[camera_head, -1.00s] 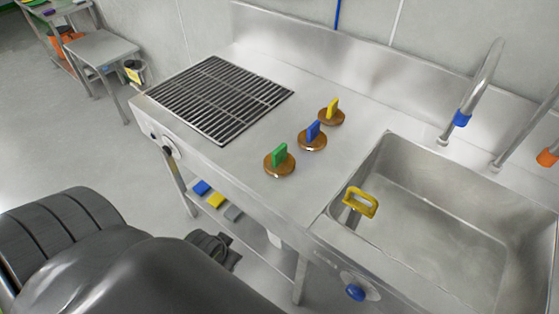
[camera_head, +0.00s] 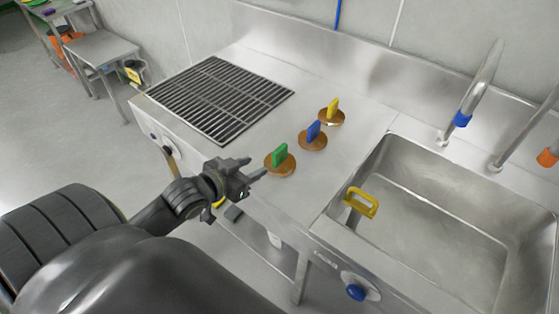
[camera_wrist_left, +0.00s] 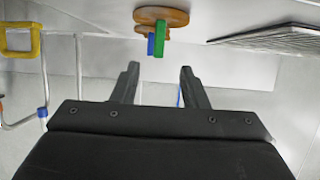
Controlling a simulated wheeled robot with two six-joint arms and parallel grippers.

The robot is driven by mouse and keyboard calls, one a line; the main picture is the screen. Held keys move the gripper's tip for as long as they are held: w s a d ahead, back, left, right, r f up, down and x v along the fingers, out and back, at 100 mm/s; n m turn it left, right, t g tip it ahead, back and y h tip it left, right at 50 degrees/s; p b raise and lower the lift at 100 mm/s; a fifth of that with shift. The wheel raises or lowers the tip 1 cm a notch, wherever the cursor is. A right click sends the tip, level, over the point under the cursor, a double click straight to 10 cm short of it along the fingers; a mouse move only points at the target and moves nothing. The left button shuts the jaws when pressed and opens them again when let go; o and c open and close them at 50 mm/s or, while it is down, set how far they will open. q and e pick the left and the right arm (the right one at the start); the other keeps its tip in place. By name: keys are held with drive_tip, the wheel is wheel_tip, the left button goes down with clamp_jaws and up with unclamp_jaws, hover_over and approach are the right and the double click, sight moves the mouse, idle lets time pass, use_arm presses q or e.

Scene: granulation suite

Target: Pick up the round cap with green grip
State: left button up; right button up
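The round cap with green grip (camera_head: 280,160) lies on the steel counter, a brown disc with an upright green tab. It also shows at the top of the left wrist view (camera_wrist_left: 160,44), with a blue tab partly behind it. My left gripper (camera_head: 254,168) is just left of the green-grip cap at the counter's front edge. In the left wrist view its two fingers (camera_wrist_left: 157,72) are spread with nothing between them, apart from the cap. My right gripper is not in view.
A cap with blue grip (camera_head: 313,137) and one with yellow grip (camera_head: 331,113) stand behind the green one. A black grate (camera_head: 220,98) is to the left. A sink (camera_head: 440,225) with a yellow handle (camera_head: 361,202) is to the right.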

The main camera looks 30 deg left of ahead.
sight(273, 158)
use_arm(q)
drive_tip(key=x, duration=0.9)
drive_tip(key=shift+f+p+x, duration=0.1)
drive_tip(key=shift+p+x, duration=0.3)
drive_tip(key=shift+x, duration=0.9)
drive_tip(key=shift+f+p+x, duration=0.15)
drive_tip(key=shift+p+x, duration=0.2)
drive_tip(key=shift+x, duration=0.95)
drive_tip(key=shift+s+r, duration=0.1)
drive_tip(key=shift+s, duration=0.05)
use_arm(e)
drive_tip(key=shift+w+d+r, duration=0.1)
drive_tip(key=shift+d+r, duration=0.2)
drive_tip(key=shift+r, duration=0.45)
use_arm(q)
drive_tip(key=shift+c, duration=0.4)
clamp_jaws()
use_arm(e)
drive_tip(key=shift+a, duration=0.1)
